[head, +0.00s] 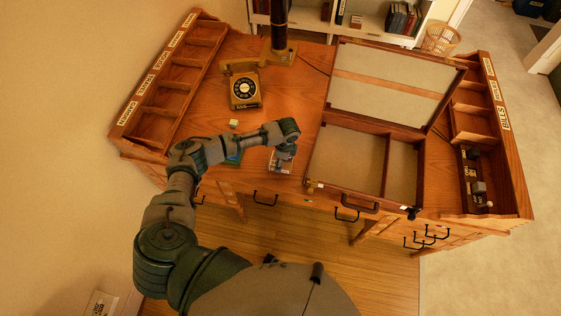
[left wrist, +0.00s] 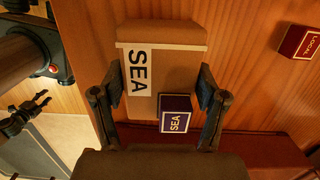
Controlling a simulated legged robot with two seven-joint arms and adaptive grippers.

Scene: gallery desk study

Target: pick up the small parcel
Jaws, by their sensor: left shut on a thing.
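The small parcel (left wrist: 170,75) is a brown box with a white label reading SEA, seen in the left wrist view. My left gripper (left wrist: 160,80) has one finger against each long side of it and is shut on it. A small blue block marked SEA (left wrist: 176,113) shows at the near end of the parcel; I cannot tell whether it touches it. In the head view my left gripper (head: 282,162) is over the front part of the desk, left of the open case, and largely hides the parcel. Dark jaws (left wrist: 28,115), apparently my right gripper, show at the wrist view's left edge.
A red block marked LOCAL (left wrist: 299,42) lies right of the parcel. Labelled pigeonholes (head: 170,75) stand at left, more at right (head: 475,110).

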